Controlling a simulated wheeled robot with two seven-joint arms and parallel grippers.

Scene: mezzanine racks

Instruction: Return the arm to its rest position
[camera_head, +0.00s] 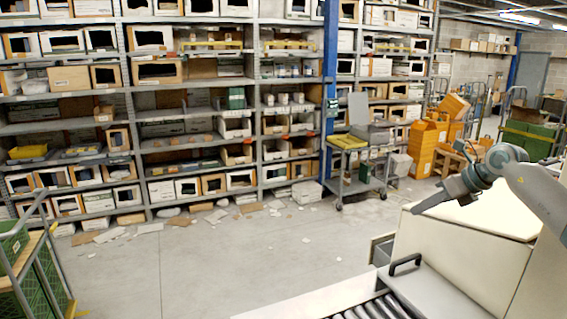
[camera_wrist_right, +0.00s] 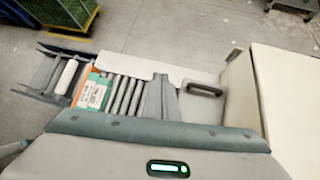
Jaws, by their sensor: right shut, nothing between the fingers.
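My right arm comes in from the right in the head view, with its grey gripper (camera_head: 418,209) held above a cream cabinet (camera_head: 445,255). The gripper's fingers are together and hold nothing. In the right wrist view the closed gripper (camera_wrist_right: 162,84) points out over a roller conveyor (camera_wrist_right: 122,95). My left arm and left gripper do not show in either view.
A grey panel with a black handle (camera_head: 405,263) lies beside the cabinet. A small orange, white and teal box (camera_wrist_right: 93,92) sits on the rollers. Loaded shelves (camera_head: 195,128) line the back, with a cart (camera_head: 358,180) before them. Paper litters the floor; its middle is open.

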